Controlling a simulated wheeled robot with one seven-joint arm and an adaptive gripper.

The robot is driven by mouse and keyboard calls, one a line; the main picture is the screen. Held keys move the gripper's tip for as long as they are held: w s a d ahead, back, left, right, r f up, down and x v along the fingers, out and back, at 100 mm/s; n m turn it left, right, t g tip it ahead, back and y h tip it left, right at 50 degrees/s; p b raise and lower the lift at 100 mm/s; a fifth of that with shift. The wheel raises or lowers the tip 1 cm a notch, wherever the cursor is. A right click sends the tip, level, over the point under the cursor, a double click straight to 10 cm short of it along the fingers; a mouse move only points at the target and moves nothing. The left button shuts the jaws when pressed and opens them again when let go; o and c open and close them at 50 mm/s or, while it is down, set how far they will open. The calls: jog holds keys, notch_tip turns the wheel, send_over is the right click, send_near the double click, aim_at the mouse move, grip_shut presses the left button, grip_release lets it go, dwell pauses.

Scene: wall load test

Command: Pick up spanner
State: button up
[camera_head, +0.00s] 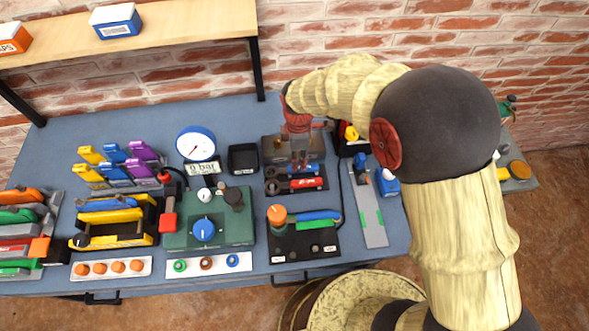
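A dark holder (318,184) on the blue-grey workbench carries what look like spanners. The front one is a red spanner (303,184) with pale marks, lying left to right. Behind it lies another slim tool, partly covered by my gripper.
A black open box (243,158) and a round gauge (196,143) stand left of my gripper. A green panel (229,228) with knobs is at front left. A black panel (303,243) with an orange knob is in front. A wooden shelf (190,30) overhangs the back left.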

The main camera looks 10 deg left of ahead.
jog(key=f, duration=0.1)
jog(key=f+b, duration=0.1)
jog(key=f, duration=0.3)
jog(key=shift+w+d+b, duration=0.25)
jog(key=shift+d+b, duration=0.05)
jog(key=shift+b, duration=0.05)
jog(key=shift+r, duration=0.1)
jog(key=shift+c, duration=0.4)
grip_shut()
